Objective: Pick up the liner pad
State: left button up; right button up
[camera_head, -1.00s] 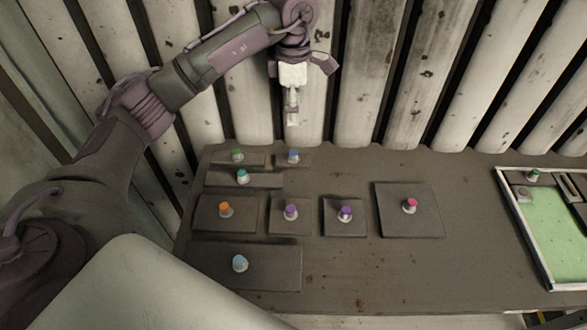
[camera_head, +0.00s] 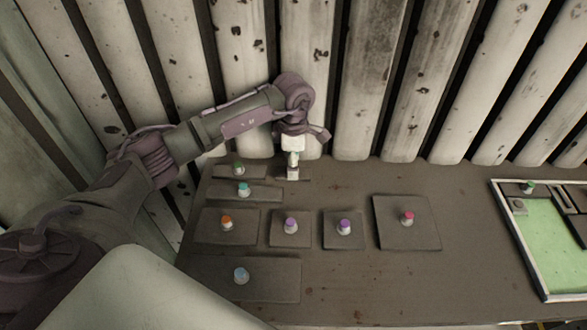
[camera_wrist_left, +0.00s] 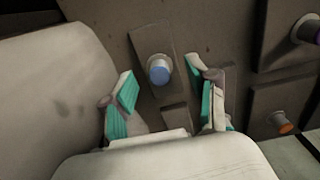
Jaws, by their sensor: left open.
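Several flat dark pads with coloured knobs lie on the brown table; I cannot tell by looks which is the liner pad. My left gripper (camera_head: 293,173) is at the small back pad (camera_head: 306,175), and hides much of it in the head view. In the left wrist view, this pad (camera_wrist_left: 150,42) carries a blue knob (camera_wrist_left: 159,69). The knob shows between the two open teal-lined fingers (camera_wrist_left: 160,72), with a gap on each side. My right gripper is not in view.
Nearby pads carry a green knob (camera_head: 238,168), a teal knob (camera_head: 243,188), an orange knob (camera_head: 227,221) and others. A tray with a green floor (camera_head: 552,245) stands at the right. A ribbed wall (camera_head: 345,90) rises close behind the table.

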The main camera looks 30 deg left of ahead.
pick_arm(q)
jog(key=shift+f, duration=0.9)
jog(key=c, duration=0.9)
jog(key=shift+r, duration=0.1)
jog(key=shift+r, duration=0.45)
notch_tip(320, 180, up, 3)
jog(key=shift+w+f+b, duration=0.1)
jog(key=shift+f+b, duration=0.1)
jog(key=shift+b, duration=0.55)
jog(key=shift+w+d+r, duration=0.55)
jog(key=shift+d+r, duration=1.3)
jog(key=shift+r, duration=0.2)
jog(key=shift+w+d+r, duration=0.5)
jog(key=shift+d+r, duration=1.4)
jog(key=shift+r, duration=0.2)
jog(key=shift+w+d+r, duration=0.55)
jog(key=shift+d+r, duration=1.3)
jog(key=shift+r, duration=0.2)
